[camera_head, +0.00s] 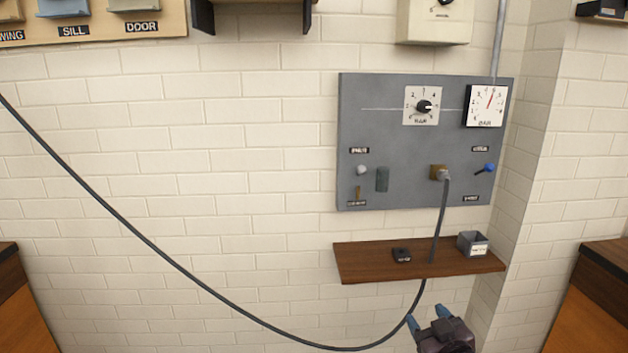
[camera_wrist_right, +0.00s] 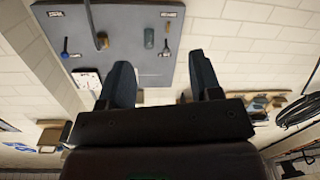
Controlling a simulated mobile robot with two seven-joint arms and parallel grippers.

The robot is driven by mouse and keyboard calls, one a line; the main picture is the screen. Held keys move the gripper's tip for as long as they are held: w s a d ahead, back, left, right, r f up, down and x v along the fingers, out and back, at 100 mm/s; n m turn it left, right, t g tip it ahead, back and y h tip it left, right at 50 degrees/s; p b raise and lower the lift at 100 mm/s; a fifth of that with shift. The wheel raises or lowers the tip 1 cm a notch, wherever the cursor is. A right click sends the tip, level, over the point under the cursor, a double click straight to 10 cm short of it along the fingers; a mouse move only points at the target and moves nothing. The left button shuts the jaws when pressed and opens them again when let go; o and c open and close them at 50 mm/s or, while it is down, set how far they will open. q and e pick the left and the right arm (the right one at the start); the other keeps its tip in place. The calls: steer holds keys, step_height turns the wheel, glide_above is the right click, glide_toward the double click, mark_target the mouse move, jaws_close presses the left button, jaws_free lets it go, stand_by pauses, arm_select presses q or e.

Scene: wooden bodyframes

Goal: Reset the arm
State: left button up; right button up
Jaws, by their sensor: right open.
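My right gripper (camera_head: 428,316) is at the bottom right of the head view, below the wooden shelf. Its two blue-grey fingers are apart with nothing between them. In the right wrist view the same open fingers (camera_wrist_right: 160,90) stand in front of the grey panel (camera_wrist_right: 130,30), which appears upside down. In the head view the grey panel (camera_head: 400,140) hangs on the brick wall, with a dial knob, a pressure gauge and a blue-tipped lever. A hose (camera_head: 440,215) is attached to the panel's brown fitting. My left gripper is not in view.
The wooden shelf (camera_head: 375,268) under the panel holds a grey bin (camera_head: 473,244) and a small black item (camera_head: 402,255). The hose hangs past the shelf, close to my right gripper, and sweeps up left. Wooden cabinets stand at both lower edges.

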steer(key=s+d+f+m+g+h, duration=0.1)
steer(key=s+f+g, duration=0.1)
steer(key=s+f, duration=0.4)
steer(key=s+d+f+m+g+h, duration=0.1)
steer(key=s+f, duration=0.6)
steer(key=s, duration=0.7)
steer(key=s+d+f+m+g, duration=0.1)
steer(key=s+d+f+g, duration=0.1)
steer(key=s+f, duration=0.5)
steer(key=s, duration=0.3)
steer(key=shift+s+d+f+m+g+h, duration=0.2)
steer(key=shift+f+m+g+h, duration=0.1)
steer(key=shift+h, duration=0.1)
steer(key=shift+r, duration=0.1)
